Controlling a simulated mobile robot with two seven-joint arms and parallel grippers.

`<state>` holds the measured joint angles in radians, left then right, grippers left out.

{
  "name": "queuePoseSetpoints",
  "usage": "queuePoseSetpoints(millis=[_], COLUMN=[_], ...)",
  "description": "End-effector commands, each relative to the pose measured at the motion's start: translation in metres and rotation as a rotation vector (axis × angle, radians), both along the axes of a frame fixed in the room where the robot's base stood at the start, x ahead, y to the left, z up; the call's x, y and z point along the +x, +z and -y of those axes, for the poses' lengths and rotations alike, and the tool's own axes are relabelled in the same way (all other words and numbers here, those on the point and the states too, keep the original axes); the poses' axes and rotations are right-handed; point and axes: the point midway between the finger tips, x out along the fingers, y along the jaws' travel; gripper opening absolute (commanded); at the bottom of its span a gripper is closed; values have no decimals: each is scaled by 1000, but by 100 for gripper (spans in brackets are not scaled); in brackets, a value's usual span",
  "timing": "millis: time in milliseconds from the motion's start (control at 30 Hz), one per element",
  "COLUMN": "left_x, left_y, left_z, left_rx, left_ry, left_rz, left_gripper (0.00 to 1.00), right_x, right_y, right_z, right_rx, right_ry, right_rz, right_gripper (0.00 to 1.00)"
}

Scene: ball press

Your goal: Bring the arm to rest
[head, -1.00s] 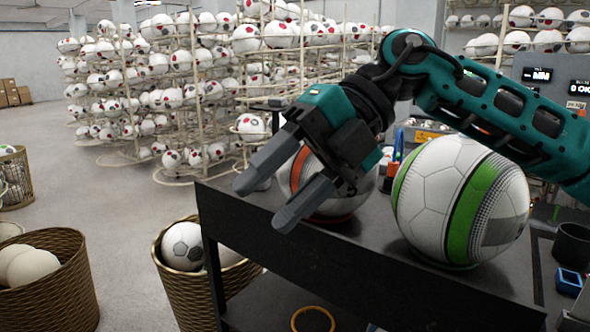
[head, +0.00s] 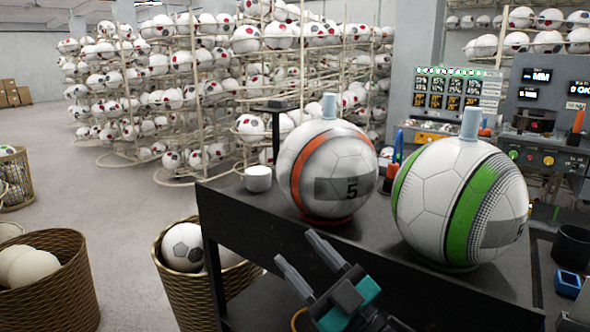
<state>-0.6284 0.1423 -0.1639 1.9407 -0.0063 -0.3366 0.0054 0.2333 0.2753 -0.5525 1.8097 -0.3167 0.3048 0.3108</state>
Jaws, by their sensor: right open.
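My right gripper (head: 301,258) is at the bottom middle of the head view, low in front of the black table (head: 400,270). Its two grey fingers are spread apart with nothing between them. It is apart from both balls. The ball with the orange stripe (head: 335,190) and the ball with the green stripe (head: 425,190) sit on the table, each with a pale blue cylinder on top. Most of my right arm is out of the frame. My left gripper is not in view.
A wicker basket with a football (head: 183,247) stands left of the table, partly behind its leg. Another basket (head: 60,300) holds white balls. Control panels (head: 540,150) stand behind at right.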

Motion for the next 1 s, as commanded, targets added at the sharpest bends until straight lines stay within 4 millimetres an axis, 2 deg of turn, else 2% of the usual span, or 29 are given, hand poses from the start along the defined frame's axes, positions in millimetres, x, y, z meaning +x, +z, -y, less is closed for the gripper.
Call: queuePoseSetpoints(millis=[33, 133, 267, 400, 500, 600, 700, 800, 1000], left_x=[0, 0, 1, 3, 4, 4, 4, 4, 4], left_y=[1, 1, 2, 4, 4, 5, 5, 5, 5], left_z=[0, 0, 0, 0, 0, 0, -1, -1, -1], left_rx=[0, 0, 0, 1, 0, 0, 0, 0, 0], left_ry=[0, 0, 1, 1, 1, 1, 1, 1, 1], left_rz=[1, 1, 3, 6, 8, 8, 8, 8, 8], left_gripper=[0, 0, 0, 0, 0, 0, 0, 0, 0], right_x=[0, -4, -27, -75, -114, -145, -163, -170, -170], right_y=[-30, -87, -165, -245, -287, -313, -327, -331, -331], right_z=[13, 41, 78, 117, 137, 152, 159, 162, 162], right_rx=[15, 18, -3, -51, -89, -121, -139, -145, -145], right_ry=[-64, -185, -326, -454, -516, -554, -573, -580, -580], right_rz=[-107, -303, -561, -840, -1000, -1113, -1177, -1198, -1198], right_gripper=[52, 52, 52, 52, 52, 52, 52, 52, 52])
